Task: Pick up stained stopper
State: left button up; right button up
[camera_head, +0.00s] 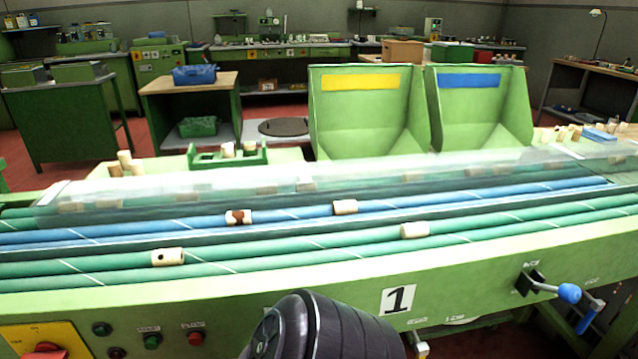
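A cork stopper with a dark reddish-brown stain (238,217) lies on the blue rollers of the sorting machine, left of centre. A plain pale stopper (345,207) lies on the blue rollers to its right. A stopper with a small dark spot (168,257) lies on the green rollers nearer to me at the left. Another plain stopper (415,230) lies on the green rollers right of centre. Neither of my grippers is in view. A dark rounded part, apparently of my own arm, shows at the bottom centre, well below the rollers.
A clear cover (120,190) lies over the rear rollers, with more stoppers under it. Behind stand two green bins, with a yellow label (360,82) and a blue label (470,80). A crank with a blue knob (570,293) sticks out at the front right.

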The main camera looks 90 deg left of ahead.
aim_at(242, 217)
jog(key=u, duration=3.2)
